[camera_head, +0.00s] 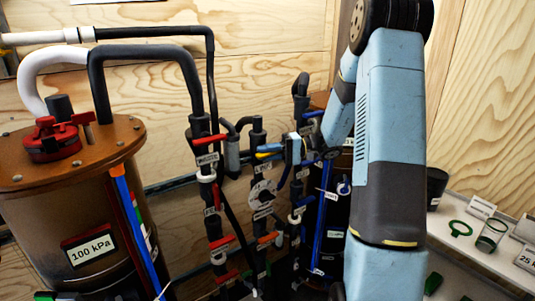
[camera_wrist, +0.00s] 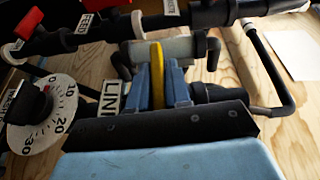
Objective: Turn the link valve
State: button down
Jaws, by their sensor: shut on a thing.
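The link valve's yellow handle (camera_wrist: 157,65) stands between the two blue fingers of my gripper (camera_wrist: 160,88) in the wrist view. The fingers are shut on it, one on each side. The handle points up the picture, across the dark pipe that runs left to right. A white LINK label (camera_wrist: 111,96) is just left of the fingers. The valve body is mostly hidden behind my gripper. In the head view, my gripper (camera_head: 271,151) reaches left into the pipes, and a little of the yellow handle (camera_head: 263,155) shows at its fingertips.
A round dial (camera_wrist: 42,118) with a black knob is left of the LINK label. A feed pipe (camera_wrist: 105,38) with red handles runs above. In the head view, a brown 100 kPa tank (camera_head: 60,205) stands left, and a white shelf (camera_head: 465,240) holds small parts at right.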

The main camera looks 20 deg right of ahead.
jog(key=shift+d+f+y, duration=0.15)
jog(key=shift+f+y, duration=0.05)
jog(key=shift+y, duration=0.1)
jog(key=c, duration=1.4)
grip_release()
jog(key=shift+o, duration=1.2)
jog(key=shift+r, duration=0.1)
jog(key=s+d, duration=0.1)
jog(key=d, duration=1.2)
jog(key=shift+d+f, duration=0.2)
jog(key=shift+d, duration=0.15)
